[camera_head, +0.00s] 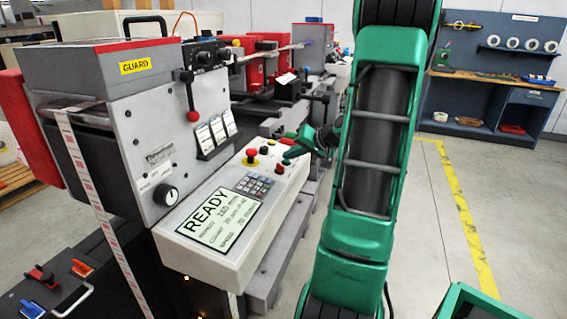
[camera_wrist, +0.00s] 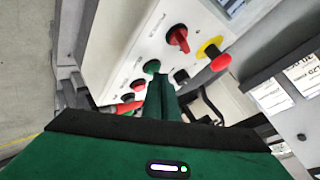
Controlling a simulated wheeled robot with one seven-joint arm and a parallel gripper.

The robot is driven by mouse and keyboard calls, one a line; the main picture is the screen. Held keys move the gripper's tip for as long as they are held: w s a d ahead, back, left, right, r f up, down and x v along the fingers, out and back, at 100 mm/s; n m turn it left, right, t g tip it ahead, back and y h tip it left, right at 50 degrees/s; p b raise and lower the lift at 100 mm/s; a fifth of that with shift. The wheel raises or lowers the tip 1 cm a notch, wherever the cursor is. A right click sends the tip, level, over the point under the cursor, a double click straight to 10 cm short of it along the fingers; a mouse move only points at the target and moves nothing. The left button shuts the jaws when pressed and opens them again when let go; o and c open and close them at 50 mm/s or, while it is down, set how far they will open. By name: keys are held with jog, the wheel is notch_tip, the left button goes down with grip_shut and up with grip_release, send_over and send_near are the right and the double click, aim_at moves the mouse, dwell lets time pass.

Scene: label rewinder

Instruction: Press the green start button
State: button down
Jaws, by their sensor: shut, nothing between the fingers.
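The green button (camera_wrist: 151,66) sits on the light panel in the wrist view, just beyond the tips of my gripper. My gripper (camera_wrist: 161,78) has its two green fingers together, with nothing between them. The tips look very close to the green button, but I cannot tell whether they touch it. In the head view my gripper (camera_head: 290,157) reaches in from the right over the far end of the control panel (camera_head: 225,262). There I cannot clearly separate the green button from my green fingers.
A red knob (camera_wrist: 178,38), a yellow-ringed red stop button (camera_wrist: 213,52), a black button (camera_wrist: 181,75) and a red button (camera_wrist: 138,85) surround the green one. The panel screen (camera_head: 222,215) reads READY. A lever with a red knob (camera_head: 193,116) stands on the machine.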

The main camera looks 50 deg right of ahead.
jog(key=shift+f, duration=0.25)
jog(key=shift+r, duration=0.1)
dwell(0.4)
jog(key=shift+r, duration=0.8)
jog(key=shift+s+r, duration=0.1)
jog(key=r, duration=0.4)
jog(key=shift+s+d+r, duration=0.2)
jog(key=shift+s+r, duration=0.1)
jog(key=shift+r, duration=0.1)
dwell(0.5)
